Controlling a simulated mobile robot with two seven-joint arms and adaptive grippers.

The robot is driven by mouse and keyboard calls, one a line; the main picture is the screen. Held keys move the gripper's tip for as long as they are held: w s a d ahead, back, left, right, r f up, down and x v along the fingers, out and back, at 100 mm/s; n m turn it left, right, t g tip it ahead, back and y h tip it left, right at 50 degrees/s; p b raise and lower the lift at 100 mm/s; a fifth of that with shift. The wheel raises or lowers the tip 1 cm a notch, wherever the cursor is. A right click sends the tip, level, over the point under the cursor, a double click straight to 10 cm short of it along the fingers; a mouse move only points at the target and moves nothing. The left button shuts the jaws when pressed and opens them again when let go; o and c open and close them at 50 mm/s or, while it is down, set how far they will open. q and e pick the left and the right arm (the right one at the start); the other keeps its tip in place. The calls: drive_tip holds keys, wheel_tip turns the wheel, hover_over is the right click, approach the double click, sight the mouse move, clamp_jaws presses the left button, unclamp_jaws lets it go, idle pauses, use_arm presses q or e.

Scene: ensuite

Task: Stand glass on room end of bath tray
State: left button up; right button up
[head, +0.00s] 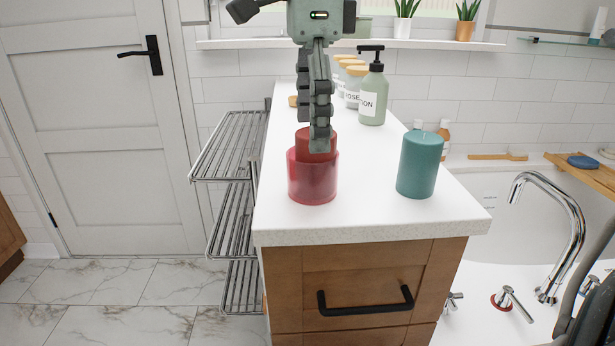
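A red, glassy-looking round vessel (313,182) stands upright on the white counter. A narrower red cylinder (302,140) shows above its top; I cannot tell whether this is inside or behind it. One gripper (320,148), apparently my right, points down from the top edge, with its fingertips in front of the narrower cylinder. It is seen nearly edge-on, so I cannot tell its opening or any contact. My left gripper is not in view. The wooden bath tray (560,161) is at the right edge, partly cut off.
A teal candle (420,165) stands right of the red vessel. A green pump bottle (373,95) and several jars (354,82) are behind. A blue item (582,161) lies on the tray. A curved tap (570,220) rises by the bath. A wire rack (230,147) flanks the counter.

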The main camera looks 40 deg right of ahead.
sight(312, 155)
wheel_tip(312, 155, down, 5)
drive_tip(key=shift+d+f, duration=0.1)
drive_tip(key=shift+f, duration=0.05)
drive_tip(key=shift+c, duration=0.4)
drive_tip(key=c, duration=1.3)
drive_tip(key=shift+c, duration=0.2)
drive_tip(key=shift+r, duration=0.2)
